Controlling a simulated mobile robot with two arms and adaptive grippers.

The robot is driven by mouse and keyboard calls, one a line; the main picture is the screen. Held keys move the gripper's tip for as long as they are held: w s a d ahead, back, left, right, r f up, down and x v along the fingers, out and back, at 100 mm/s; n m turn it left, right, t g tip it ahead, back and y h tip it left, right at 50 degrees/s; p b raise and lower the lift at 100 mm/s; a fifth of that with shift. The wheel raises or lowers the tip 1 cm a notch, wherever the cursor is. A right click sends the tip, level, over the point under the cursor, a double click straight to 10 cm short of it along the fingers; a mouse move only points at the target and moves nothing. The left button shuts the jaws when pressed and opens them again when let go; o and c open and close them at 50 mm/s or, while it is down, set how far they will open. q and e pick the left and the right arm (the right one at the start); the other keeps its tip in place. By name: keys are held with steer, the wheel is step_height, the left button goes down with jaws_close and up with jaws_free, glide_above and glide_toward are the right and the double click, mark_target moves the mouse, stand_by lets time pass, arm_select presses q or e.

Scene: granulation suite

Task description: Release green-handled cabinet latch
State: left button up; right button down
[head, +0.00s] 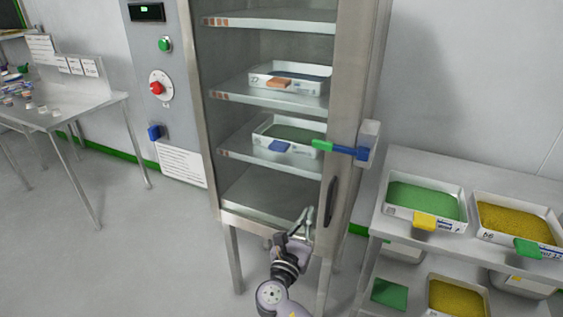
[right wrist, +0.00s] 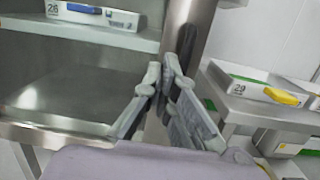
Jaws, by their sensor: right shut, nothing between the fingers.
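The cabinet latch is a lever with a green handle (head: 322,146) and a blue arm (head: 349,152) on a pale block (head: 369,145) at the cabinet's right post. The lever lies roughly level, pointing left across the front. My right gripper (head: 304,217) is below the latch, in front of the cabinet's lower part, apart from the lever. Its fingers meet at the tips in the right wrist view (right wrist: 165,68) and hold nothing. The latch does not show in that view. A dark upright door handle (head: 332,201) is just above and right of my right gripper. My left gripper is out of view.
The cabinet (head: 204,110) holds a tray with an orange tab (head: 260,82) and one with a blue tab (head: 262,138). A rack (head: 400,160) with green and yellow trays stands close on the right. A metal table (head: 100,103) is at left. Floor between is clear.

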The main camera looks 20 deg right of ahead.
mark_target(340, 149)
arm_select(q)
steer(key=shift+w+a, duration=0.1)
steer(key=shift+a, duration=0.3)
arm_select(e)
steer(key=shift+h, duration=0.6)
steer(key=r, duration=0.2)
steer(key=a+r, duration=0.1)
steer(key=r, duration=0.1)
steer(key=shift+r, duration=0.1)
steer(key=shift+w, duration=0.1)
steer(key=p+x, duration=0.1)
steer(key=x, duration=0.8)
steer(key=shift+w+r+p, duration=0.15)
steer(key=shift+r+p, duration=0.05)
steer(key=shift+p, duration=0.2)
steer(key=r, duration=0.1)
steer(key=r+p, duration=0.1)
steer(key=r, duration=0.1)
steer(key=shift+w+d+r+p, duration=0.1)
steer(key=shift+w+d+p, duration=0.15)
steer(key=shift+p, duration=0.1)
steer(key=shift+s+r, duration=0.1)
steer(key=shift+r, duration=0.3)
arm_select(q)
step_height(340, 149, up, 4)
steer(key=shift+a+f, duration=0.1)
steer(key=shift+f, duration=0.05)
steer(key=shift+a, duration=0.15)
